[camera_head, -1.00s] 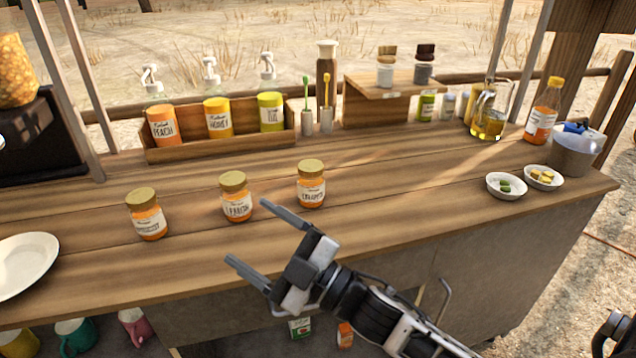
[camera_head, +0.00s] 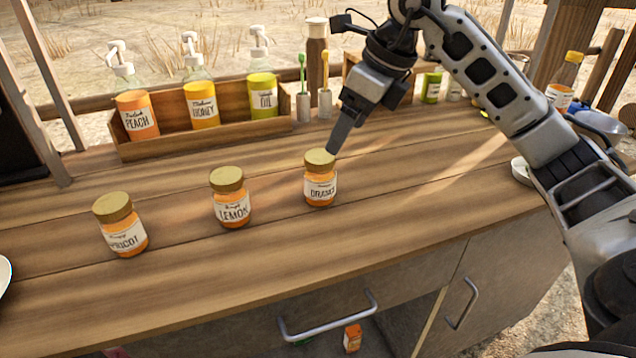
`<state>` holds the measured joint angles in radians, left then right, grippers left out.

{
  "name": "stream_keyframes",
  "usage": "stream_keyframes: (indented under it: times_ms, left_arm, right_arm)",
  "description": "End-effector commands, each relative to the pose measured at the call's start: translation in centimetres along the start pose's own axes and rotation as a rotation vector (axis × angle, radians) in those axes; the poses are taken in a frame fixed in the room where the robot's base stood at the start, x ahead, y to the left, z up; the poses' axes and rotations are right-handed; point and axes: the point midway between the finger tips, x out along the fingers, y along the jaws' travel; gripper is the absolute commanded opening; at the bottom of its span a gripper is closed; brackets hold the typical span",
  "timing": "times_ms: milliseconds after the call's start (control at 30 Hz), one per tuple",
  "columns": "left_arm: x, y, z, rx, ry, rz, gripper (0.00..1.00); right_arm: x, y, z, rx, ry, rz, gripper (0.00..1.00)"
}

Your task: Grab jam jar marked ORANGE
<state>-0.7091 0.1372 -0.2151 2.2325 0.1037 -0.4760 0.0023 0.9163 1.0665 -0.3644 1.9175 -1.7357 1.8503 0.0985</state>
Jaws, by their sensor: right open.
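Three small jars with gold lids and orange contents stand upright in a row on the wooden counter. The ORANGE jar (camera_head: 320,190) is the rightmost. The LEMON jar (camera_head: 231,203) stands in the middle and the APRICOT jar (camera_head: 122,232) at the left. My right gripper (camera_head: 335,145) is open and empty. It points down just behind and to the right of the ORANGE jar's lid. One finger shows clearly, its tip close to the lid; I cannot tell whether they touch. The other finger is hidden. My left gripper is not in view.
A wooden rack (camera_head: 170,150) behind the jars holds PEACH, HONEY and OIL pump bottles. Two small holders with brushes (camera_head: 325,105) stand right of it. A white bowl (camera_head: 522,172) is partly behind my right arm. The counter in front of the jars is clear.

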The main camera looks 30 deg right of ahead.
Motion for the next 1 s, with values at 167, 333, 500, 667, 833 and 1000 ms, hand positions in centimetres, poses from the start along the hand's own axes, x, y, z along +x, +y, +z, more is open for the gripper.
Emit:
stream_keyframes:
  times_ms: [167, 333, 500, 667, 833, 1000]
  left_arm:
    - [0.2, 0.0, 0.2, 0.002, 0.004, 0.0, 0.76]
    - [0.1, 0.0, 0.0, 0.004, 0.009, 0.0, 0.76]
    - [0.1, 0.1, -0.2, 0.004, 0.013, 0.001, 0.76]
    - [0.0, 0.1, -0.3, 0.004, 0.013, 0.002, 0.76]
    - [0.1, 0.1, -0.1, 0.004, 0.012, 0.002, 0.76]
    - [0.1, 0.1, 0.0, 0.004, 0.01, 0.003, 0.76]
  right_arm:
    - [4.0, 0.2, 0.0, -0.002, 0.001, 0.005, 0.76]
    - [5.9, 0.1, 0.1, -0.001, -0.002, 0.004, 0.76]
    - [7.0, 0.3, 0.2, -0.003, -0.002, 0.007, 0.76]
    - [9.4, 0.8, 0.7, -0.004, -0.001, 0.009, 0.76]
    - [11.2, 0.7, 0.7, -0.002, -0.002, 0.005, 0.76]
    - [11.5, 0.7, 0.7, -0.003, -0.003, 0.004, 0.76]
